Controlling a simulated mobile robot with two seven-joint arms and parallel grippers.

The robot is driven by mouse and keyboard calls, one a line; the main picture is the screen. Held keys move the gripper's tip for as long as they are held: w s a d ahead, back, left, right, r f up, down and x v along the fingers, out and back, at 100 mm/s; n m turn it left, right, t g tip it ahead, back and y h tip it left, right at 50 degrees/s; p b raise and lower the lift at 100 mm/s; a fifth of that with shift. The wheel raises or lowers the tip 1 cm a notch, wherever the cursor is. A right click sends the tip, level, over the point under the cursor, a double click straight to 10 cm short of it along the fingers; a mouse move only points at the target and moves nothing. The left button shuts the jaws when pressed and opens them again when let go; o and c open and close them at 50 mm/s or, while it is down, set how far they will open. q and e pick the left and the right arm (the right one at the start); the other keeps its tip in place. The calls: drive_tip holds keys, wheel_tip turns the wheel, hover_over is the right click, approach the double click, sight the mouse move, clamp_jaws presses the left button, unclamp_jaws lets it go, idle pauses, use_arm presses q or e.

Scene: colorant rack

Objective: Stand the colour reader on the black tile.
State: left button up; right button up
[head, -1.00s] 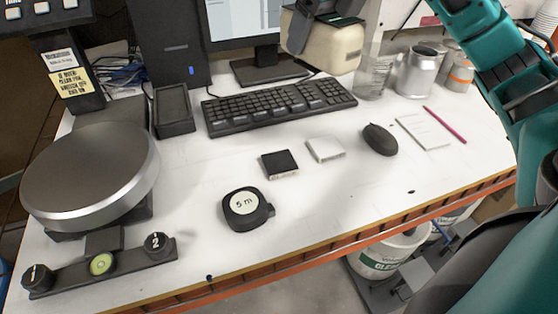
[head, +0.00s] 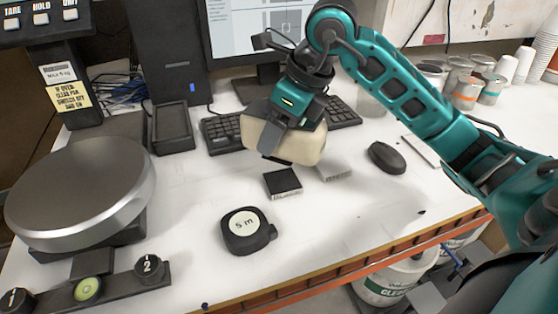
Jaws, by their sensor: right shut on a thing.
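The colour reader is a cream, rounded block (head: 258,137) in the head view. My right gripper (head: 298,122) is shut on it and holds it above the desk, in front of the keyboard. The black tile (head: 283,182) lies flat on the desk just below and in front of the reader in the picture. The white tile (head: 335,173) lies to its right, its far part hidden by the reader. The reader appears apart from both tiles. My left gripper is not in view.
A black tape measure (head: 248,231) lies in front of the black tile. A mouse (head: 386,157) is at right. The keyboard (head: 222,134) is behind the reader, partly hidden. A round scale (head: 80,192) stands at left. Cans (head: 466,92) stand at the back right.

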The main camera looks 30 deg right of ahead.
sight(303, 119)
drive_tip(key=shift+f, duration=3.15)
drive_tip(key=shift+f+b, duration=0.15)
drive_tip(key=shift+b, duration=0.25)
drive_tip(key=o, duration=1.7)
drive_tip(key=shift+f, duration=0.1)
drive_tip(key=shift+o, duration=0.2)
drive_tip(key=shift+r, duration=0.3)
drive_tip(key=p+v, duration=0.1)
drive_tip(key=v, duration=0.9)
drive_tip(key=shift+s+d+r, duration=0.1)
drive_tip(key=shift+r, duration=0.2)
drive_tip(key=shift+s+d+r, duration=0.1)
drive_tip(key=shift+s+r, duration=0.15)
drive_tip(key=shift+r, duration=0.3)
